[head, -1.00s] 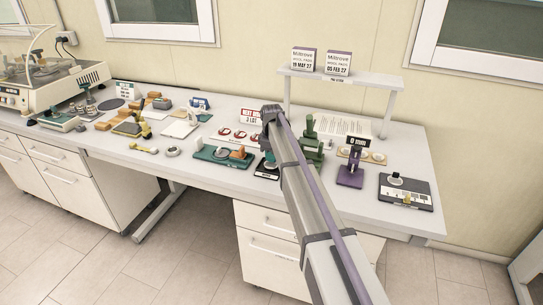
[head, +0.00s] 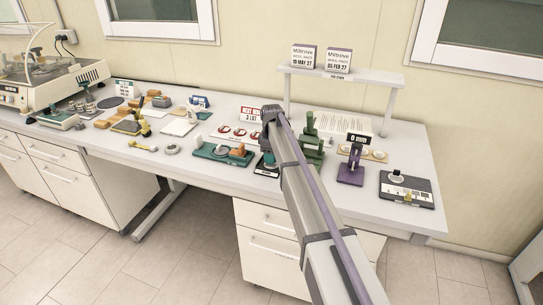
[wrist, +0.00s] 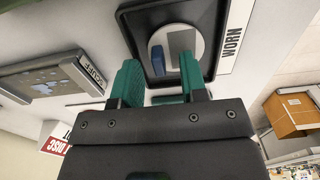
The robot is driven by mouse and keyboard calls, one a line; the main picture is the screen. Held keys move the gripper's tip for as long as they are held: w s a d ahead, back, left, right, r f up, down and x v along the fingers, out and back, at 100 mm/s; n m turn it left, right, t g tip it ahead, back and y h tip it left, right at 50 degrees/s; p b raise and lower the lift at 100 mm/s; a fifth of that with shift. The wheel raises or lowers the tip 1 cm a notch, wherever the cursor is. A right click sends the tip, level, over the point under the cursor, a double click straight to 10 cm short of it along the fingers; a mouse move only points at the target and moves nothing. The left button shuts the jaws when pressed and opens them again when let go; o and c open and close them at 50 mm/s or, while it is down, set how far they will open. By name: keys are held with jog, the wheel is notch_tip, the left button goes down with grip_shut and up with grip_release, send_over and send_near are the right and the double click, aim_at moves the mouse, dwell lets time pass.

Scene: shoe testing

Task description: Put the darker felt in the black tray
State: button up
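In the wrist view a black tray (wrist: 208,70) marked WORN lies just beyond my gripper (wrist: 160,62). In it lies a pale round disc (wrist: 197,62) with a grey rectangular patch and a small blue piece on or over it. My gripper's two teal fingers are apart, with no clear grip on anything. In the head view the black tray (head: 266,173) is partly hidden by my arm, and my gripper cannot be made out clearly. Two tan round pads lie on a pale holder (head: 366,153) beside the purple gauge. I cannot tell which piece is the darker felt.
A purple gauge (head: 351,168) reading 0 mm and a green press (head: 311,145) stand right of my arm. A black board (head: 420,191) lies at the right end. A shelf (head: 342,76) holds two boxes.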

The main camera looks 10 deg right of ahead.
notch_tip(320, 180, up, 11)
jog(key=p, duration=1.1)
jog(key=shift+f, duration=0.1)
jog(key=s+m, duration=1.1)
jog(key=s, duration=2.7)
jog(key=shift+s+a+m, duration=0.15)
jog(key=shift+s+m, duration=0.1)
jog(key=shift+m, duration=0.15)
